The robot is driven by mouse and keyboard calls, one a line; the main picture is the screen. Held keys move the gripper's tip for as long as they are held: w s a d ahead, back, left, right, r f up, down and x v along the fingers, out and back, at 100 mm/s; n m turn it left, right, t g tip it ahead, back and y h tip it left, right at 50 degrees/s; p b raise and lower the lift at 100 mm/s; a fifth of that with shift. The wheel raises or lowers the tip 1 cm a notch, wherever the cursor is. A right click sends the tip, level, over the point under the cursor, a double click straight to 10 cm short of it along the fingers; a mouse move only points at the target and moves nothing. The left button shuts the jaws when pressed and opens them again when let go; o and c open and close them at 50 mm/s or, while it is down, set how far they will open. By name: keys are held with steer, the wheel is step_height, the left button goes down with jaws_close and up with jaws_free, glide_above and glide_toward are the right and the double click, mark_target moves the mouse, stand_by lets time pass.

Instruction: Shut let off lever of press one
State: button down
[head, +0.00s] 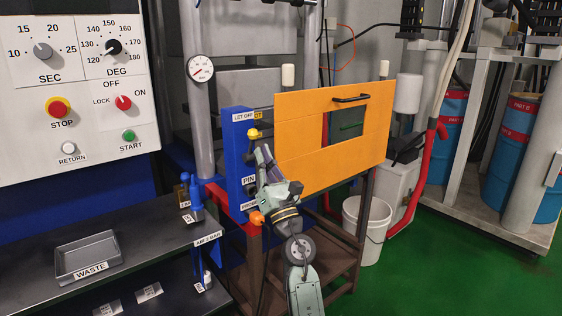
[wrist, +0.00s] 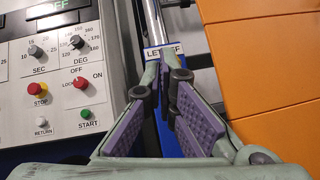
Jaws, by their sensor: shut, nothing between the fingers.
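The blue valve block (head: 238,165) of the press stands at the centre of the head view, with a "LET OFF" label (head: 243,116) at its top. A yellow lever knob (head: 254,133) sticks out just under that label. My gripper (head: 262,150) is shut and empty, its fingertips close below and beside the yellow knob. I cannot tell whether they touch it. In the wrist view my gripper (wrist: 166,80) points at the "LET OFF" label (wrist: 164,51), partly covering it. The lever knob is not visible there, and the lower block is largely hidden behind my fingers.
An orange guard panel (head: 335,125) stands close right of the block. A control panel (head: 80,85) and a dark shelf with a waste tray (head: 88,258) are at left. An orange knob (head: 257,218) sits lower on the press. A white bucket (head: 367,230) stands on the green floor.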

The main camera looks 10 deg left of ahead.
steer(key=s+d+r+p, duration=0.3)
steer(key=s+d+r, duration=0.1)
steer(key=s+d, duration=0.2)
steer(key=shift+p, duration=0.3)
steer(key=shift+s+r, duration=0.1)
